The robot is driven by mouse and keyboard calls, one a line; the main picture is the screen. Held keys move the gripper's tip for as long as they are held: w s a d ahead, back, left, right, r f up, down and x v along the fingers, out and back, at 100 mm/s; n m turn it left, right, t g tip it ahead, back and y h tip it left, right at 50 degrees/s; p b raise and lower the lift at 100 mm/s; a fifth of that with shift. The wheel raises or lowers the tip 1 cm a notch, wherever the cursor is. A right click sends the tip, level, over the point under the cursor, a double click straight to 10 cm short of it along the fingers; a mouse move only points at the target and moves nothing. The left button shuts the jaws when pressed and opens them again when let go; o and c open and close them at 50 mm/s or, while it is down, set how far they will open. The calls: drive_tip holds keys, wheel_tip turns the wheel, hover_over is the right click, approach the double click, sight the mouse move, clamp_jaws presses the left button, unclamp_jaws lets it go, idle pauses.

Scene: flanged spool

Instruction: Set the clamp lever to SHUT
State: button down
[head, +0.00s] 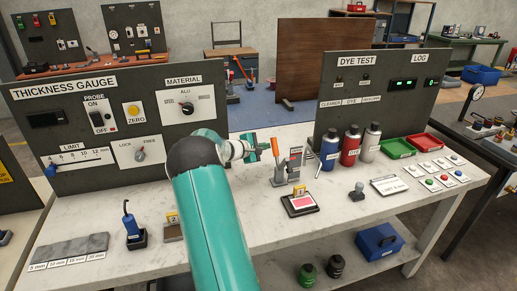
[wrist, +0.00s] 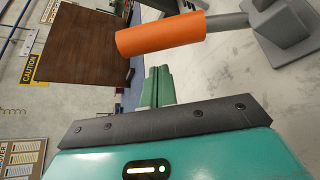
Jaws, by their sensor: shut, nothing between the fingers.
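The clamp lever has an orange handle (head: 275,147) on a grey shaft. In the head view it stands nearly upright, leaning a little left, on a grey clamp base (head: 280,179) on the white bench. A small label plate (head: 297,154) stands just right of it; its text is too small to read. In the wrist view the orange handle (wrist: 160,35) crosses the top, just beyond my fingertips, with its shaft running right to the grey base (wrist: 283,30). My gripper (head: 265,147) is shut and empty, left of the handle; its green fingers (wrist: 158,72) show no clear contact with it.
Blue, red and white bottles (head: 350,146) stand right of the clamp, before the dye test panel (head: 375,85). A framed pad (head: 300,202) lies in front. The thickness gauge panel (head: 85,150) rises at left.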

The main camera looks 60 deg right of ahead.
drive_tip(key=shift+s+a+r, duration=0.45)
drive_tip(key=shift+s+r, duration=0.1)
drive_tip(key=shift+s, duration=0.25)
drive_tip(key=shift+w+a+r, duration=0.1)
drive_tip(key=shift+r, duration=0.05)
